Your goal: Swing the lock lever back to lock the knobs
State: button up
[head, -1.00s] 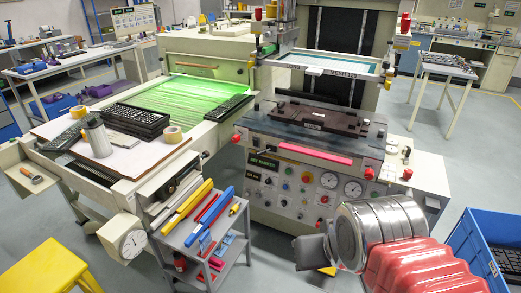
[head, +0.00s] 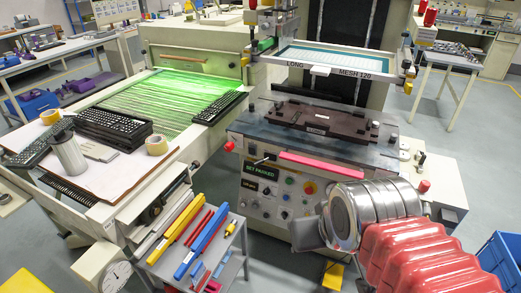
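The screen-printing machine (head: 330,165) stands in the middle of the head view. A small dark lever (head: 262,161) sticks out at the upper left of its front; I cannot tell whether this is the lock lever. Red knobs sit at the left corner (head: 230,146) and right side (head: 423,186) of the machine. Several smaller knobs and a display are on the front panel. My gripper (head: 308,234) is at the lower right, in front of the panel, apart from the lever and red knobs. Its dark end points left; its fingers cannot be made out.
A pink-red bar (head: 322,164) runs along the machine's front edge. A grey tool cart (head: 235,268) with coloured squeegees stands at the lower left of the panel. A board with black keyboards (head: 113,127) lies at left. A blue bin (head: 503,255) is at lower right.

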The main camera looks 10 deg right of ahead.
aim_at(255, 164)
jog(key=u, duration=0.05)
jog(key=i, duration=1)
